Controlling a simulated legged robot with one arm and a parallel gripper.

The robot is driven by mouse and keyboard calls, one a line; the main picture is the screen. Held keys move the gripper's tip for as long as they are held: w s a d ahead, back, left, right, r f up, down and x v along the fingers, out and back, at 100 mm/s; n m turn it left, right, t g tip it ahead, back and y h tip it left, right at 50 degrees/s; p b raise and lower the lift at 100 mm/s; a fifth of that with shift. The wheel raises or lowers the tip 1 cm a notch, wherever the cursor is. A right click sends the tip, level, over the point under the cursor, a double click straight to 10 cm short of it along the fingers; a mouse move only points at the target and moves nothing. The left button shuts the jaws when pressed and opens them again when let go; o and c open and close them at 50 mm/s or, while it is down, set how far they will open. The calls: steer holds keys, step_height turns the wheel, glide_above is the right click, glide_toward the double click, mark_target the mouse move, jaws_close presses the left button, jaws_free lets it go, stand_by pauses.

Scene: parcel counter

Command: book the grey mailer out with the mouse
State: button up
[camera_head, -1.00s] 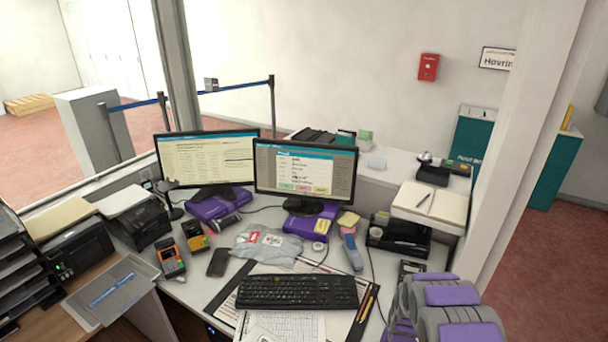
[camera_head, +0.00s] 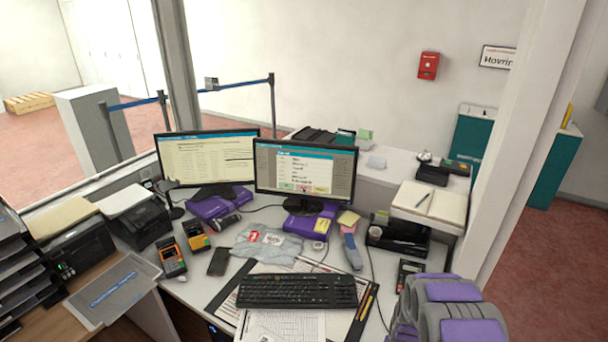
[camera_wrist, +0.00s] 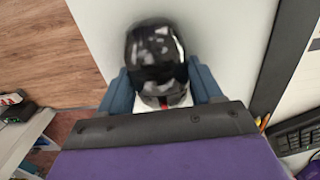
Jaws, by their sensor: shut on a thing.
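The grey mailer (camera_head: 268,243) lies flat on the desk behind the keyboard, with a red-and-white label and a printed patch on it. The black glossy mouse (camera_wrist: 155,58) sits on the pale desk top in the wrist view. My gripper (camera_wrist: 158,78) has its blue fingers on both sides of the mouse and is shut on it. The mouse and my gripper do not show in the head view. The right monitor (camera_head: 305,172) shows a dialog with a row of coloured buttons; its text is too small to read. The left monitor (camera_head: 208,158) shows a list.
The black keyboard (camera_head: 297,291) lies on a desk pad, with pencils (camera_head: 366,302) at its right. A phone (camera_head: 218,262), a card terminal (camera_head: 172,260) and a calculator (camera_head: 408,272) stand around it. A white pillar (camera_head: 530,130) rises at the right.

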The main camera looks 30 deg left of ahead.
steer(key=o, duration=1.2)
steer(key=shift+c, duration=0.2)
step_height(320, 180, up, 17)
steer(key=p, duration=0.3)
steer(key=shift+r, duration=0.2)
steer(key=shift+a, duration=0.1)
